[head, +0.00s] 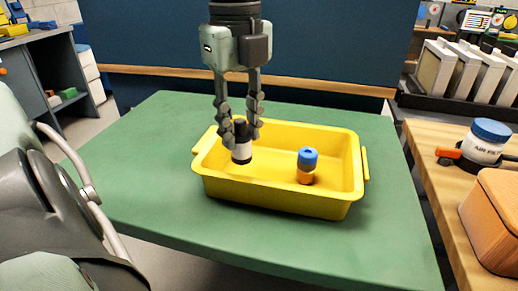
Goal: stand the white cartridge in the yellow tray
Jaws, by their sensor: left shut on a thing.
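The white cartridge (242,152), with a dark cap and dark base, is upright between the fingers of my left gripper (240,132). The gripper points straight down and is shut on the cartridge's upper part. The yellow tray (272,199) stands on the green table. The cartridge is inside the tray's outline, in its left part near the back. I cannot tell whether its base touches the tray floor. My right gripper is not in view.
An orange cartridge with a blue cap (307,160) stands in the right half of the tray. The green table (130,190) is clear around the tray. A wooden bench (432,172) at right holds a white jar with a blue lid (486,143) and a brown box (492,222).

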